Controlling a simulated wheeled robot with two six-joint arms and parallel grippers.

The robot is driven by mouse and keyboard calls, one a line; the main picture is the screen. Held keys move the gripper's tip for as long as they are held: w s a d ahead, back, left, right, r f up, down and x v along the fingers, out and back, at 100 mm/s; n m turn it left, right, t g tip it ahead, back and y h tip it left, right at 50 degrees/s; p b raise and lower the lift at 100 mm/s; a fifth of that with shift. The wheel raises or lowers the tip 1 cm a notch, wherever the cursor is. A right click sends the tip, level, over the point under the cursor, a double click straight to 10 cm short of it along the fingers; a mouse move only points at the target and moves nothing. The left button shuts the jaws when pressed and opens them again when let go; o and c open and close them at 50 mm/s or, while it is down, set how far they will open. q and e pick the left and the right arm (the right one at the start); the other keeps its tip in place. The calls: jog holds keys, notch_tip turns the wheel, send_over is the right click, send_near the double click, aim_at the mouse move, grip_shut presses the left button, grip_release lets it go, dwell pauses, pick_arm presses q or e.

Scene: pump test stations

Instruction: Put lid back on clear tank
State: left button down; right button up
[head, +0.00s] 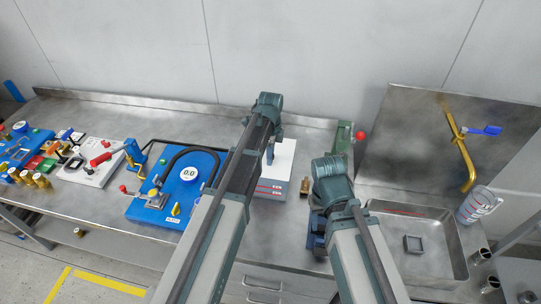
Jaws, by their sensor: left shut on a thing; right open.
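My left gripper (270,153) points down over a white-topped box (282,165) with red markings on its front, at the middle of the bench. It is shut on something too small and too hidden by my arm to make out. My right gripper (317,243) is open, low near the bench's front edge, left of the sink. I cannot clearly make out a clear tank or its lid. A clear jug-like container (478,205) with red marks stands right of the sink.
A blue pump board (150,208) with a round gauge lies to the left. A green device (343,138) with a red knob stands at the back. The sink (445,262) holds a small square object (413,244) under a brass tap (458,148). A small brass fitting (305,187) stands between my grippers.

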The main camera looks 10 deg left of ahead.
dwell(0.3)
pick_arm(q)
grip_release()
dwell(0.4)
notch_tip(320, 180, up, 8)
jog(key=p, duration=0.8)
dwell(0.4)
dwell(0.3)
